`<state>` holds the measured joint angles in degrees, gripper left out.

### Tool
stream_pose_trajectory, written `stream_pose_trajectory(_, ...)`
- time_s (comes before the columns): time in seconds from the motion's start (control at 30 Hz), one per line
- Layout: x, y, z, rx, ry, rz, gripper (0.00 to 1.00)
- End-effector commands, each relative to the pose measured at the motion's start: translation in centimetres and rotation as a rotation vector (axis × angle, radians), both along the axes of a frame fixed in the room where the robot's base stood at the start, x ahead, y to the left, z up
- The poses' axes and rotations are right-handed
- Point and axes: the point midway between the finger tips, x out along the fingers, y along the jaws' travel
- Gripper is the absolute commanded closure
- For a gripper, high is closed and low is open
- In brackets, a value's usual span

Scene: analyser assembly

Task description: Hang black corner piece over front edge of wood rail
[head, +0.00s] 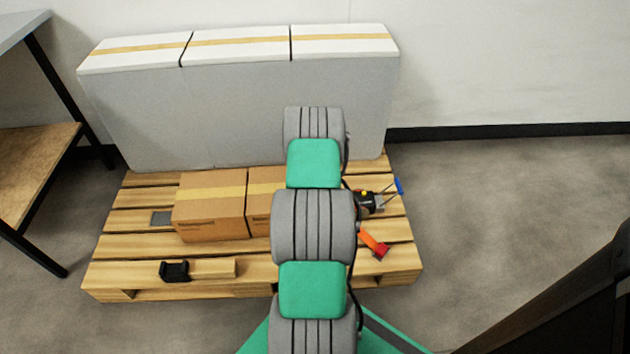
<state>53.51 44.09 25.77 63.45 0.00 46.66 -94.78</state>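A small black piece (174,270), which looks like the corner piece, is at the front left of the pallet. It sits at the left end of a short pale wood bar (214,267), which may be the rail. They appear to touch, but I cannot tell whether the black piece hangs over the bar's edge or only lies against it. My arm reaches forward across the middle of the pallet, to the right of both. My gripper is not visible, so its fingers and anything in them cannot be seen.
The wooden pallet (120,273) carries cardboard boxes (211,205) and tall grey-white boxes (240,115) behind. A black tool (367,202), a blue-ended item (399,186) and an orange-red tool (374,245) lie right of my arm. A table (35,150) stands left. Floor at right is clear.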

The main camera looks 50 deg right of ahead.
Motion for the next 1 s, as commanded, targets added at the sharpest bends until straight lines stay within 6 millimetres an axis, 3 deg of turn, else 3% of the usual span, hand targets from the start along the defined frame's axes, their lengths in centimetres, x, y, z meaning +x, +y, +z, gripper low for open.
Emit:
stream_pose_trajectory(0.27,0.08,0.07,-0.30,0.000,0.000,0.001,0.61)
stream_pose_trajectory(0.73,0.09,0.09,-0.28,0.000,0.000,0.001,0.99)
stream_pose_trajectory(1.0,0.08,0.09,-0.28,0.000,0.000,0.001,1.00)
